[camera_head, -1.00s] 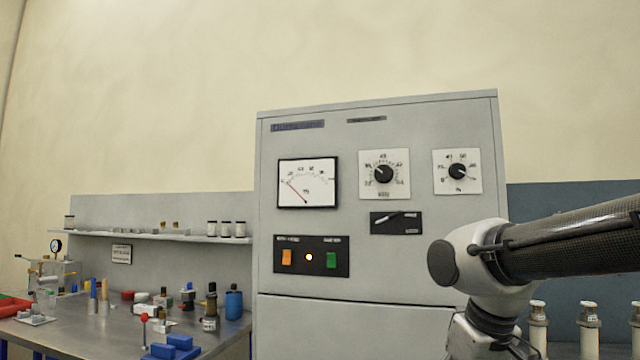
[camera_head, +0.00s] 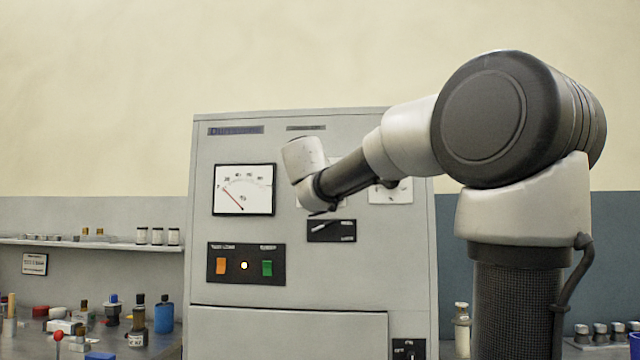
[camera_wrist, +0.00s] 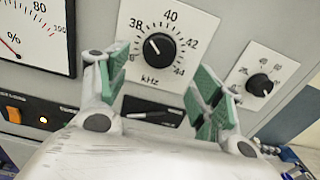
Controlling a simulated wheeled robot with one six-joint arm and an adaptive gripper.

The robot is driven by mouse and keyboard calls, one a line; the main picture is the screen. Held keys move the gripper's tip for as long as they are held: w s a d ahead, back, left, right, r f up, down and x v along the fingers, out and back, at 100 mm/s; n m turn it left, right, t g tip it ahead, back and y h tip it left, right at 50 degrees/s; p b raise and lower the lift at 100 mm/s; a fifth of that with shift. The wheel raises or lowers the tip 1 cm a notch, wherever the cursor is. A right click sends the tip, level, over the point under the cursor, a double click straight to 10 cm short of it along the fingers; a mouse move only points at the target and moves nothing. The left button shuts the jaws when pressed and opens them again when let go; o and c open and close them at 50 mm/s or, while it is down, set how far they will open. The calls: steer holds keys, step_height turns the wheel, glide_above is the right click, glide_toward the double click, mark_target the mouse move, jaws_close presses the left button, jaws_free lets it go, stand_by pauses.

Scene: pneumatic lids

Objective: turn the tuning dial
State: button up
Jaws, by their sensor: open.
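The tuning dial (camera_wrist: 160,46) is a black round knob with a white pointer line on a white kHz scale plate marked 38 to 44. Its pointer is turned to the upper left, near the 38 side. My gripper (camera_wrist: 160,76) is open in the wrist view, with its two green-padded fingers spread below and to either side of the dial. The fingers appear apart from the knob and nothing is between them. In the head view my arm hides the knob, and only a bit of its white plate shows.
A second, smaller dial (camera_wrist: 260,85) sits to the right. A needle meter (camera_head: 244,189) is at the left. A black lever plate (camera_head: 331,231) lies below the dial. Orange (camera_head: 221,266) and green (camera_head: 267,268) switches sit lower left. A bench with bottles stands left of the cabinet.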

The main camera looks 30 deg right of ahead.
steer(key=x, duration=0.7)
steer(key=shift+w+d+f+n, duration=0.15)
steer(key=shift+w+d+n, duration=0.1)
steer(key=shift+w+n, duration=0.15)
steer(key=c, duration=1)
